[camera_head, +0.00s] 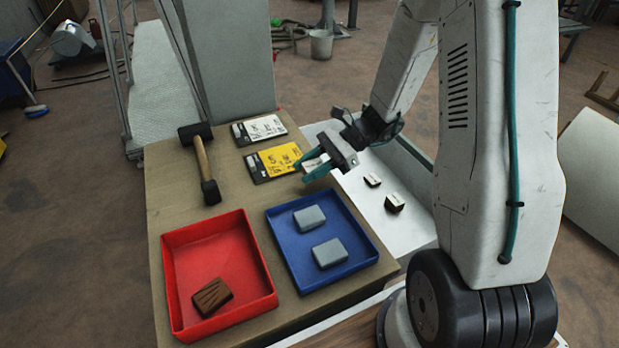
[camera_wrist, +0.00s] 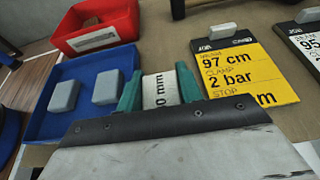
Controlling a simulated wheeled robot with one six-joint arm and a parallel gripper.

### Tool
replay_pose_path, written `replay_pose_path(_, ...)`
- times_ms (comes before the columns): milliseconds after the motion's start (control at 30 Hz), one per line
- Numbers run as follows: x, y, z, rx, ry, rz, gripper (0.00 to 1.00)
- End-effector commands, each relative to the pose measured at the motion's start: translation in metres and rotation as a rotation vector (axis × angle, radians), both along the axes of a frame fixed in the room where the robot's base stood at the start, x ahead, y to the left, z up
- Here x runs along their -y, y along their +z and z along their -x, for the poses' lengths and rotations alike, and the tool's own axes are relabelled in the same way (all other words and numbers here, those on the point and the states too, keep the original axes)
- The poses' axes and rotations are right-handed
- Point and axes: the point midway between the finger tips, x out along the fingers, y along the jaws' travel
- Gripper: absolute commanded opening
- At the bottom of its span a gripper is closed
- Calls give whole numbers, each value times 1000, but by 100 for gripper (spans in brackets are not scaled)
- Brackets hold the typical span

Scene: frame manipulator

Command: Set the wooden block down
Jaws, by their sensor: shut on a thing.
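My gripper (camera_head: 311,166) is shut on a small light-faced block (camera_wrist: 160,91), held between its teal fingers. In the wrist view its face carries print ending in "0 mm"; its sides are mostly hidden, so I cannot tell its material. The gripper is at the right edge of the workbench, beside the yellow card (camera_head: 277,161). A brown wood-grained block (camera_head: 212,296) lies in the red tray (camera_head: 222,245). Two grey blocks, one upper (camera_head: 309,217) and one lower (camera_head: 330,253), lie in the blue tray (camera_head: 283,250).
A hammer (camera_head: 203,170) lies left of the yellow card and the white card (camera_head: 258,130). Two small dark-sided blocks, one farther (camera_head: 372,180) and one nearer (camera_head: 394,203), sit on the white surface right of the bench. Bare bench top shows between cards and trays.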

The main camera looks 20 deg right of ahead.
Motion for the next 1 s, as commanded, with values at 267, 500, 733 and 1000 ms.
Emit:
replay_pose_path(267,0,-35,1,-2,-1,0,14)
replay_pose_path(500,0,-36,1,-1,1,0,14)
replay_pose_path(733,0,-38,1,-1,1,0,45)
replay_pose_path(1000,2,-34,1,0,0,0,45)
